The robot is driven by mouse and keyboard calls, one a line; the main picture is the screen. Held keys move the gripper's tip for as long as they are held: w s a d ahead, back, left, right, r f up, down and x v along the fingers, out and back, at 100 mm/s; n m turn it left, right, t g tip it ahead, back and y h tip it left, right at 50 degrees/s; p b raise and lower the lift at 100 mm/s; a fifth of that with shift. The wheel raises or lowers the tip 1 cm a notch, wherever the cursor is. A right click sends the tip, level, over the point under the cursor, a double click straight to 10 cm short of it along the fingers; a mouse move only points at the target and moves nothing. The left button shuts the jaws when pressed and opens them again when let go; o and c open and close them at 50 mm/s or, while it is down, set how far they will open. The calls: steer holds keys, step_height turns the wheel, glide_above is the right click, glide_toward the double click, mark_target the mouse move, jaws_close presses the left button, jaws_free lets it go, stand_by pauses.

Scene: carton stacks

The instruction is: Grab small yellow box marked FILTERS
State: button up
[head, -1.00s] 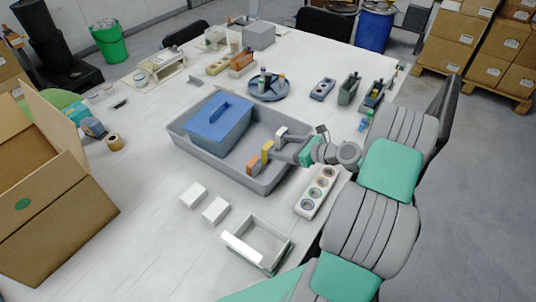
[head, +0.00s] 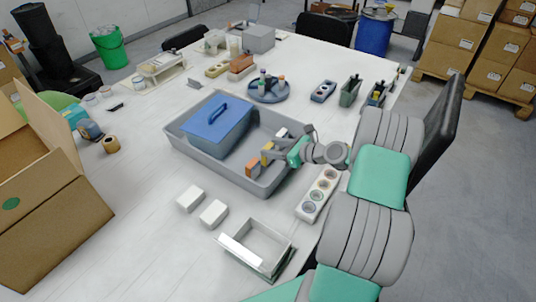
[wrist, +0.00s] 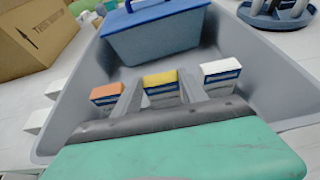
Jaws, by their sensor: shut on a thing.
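A small yellow box (wrist: 160,79) with a dark blue and white label stands in the grey tray (wrist: 262,100), between an orange-topped box (wrist: 106,93) and a white-topped box (wrist: 221,72). The label wording is too small to read. My gripper (wrist: 157,92) is shut on the yellow box, one finger on each side of it. In the head view, my gripper (head: 272,157) reaches into the tray from the right, and the yellow box (head: 266,157) shows at its fingers, with the orange-topped box (head: 251,169) in front. The box's lower part is hidden.
A blue-lidded bin (head: 217,122) fills the tray's left part. Two white boxes (head: 202,206) and an open white frame (head: 258,247) lie in front. An open carton (head: 50,225) stands at the left.

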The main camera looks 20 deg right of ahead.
steer(key=c, duration=0.5)
steer(key=shift+r, duration=0.15)
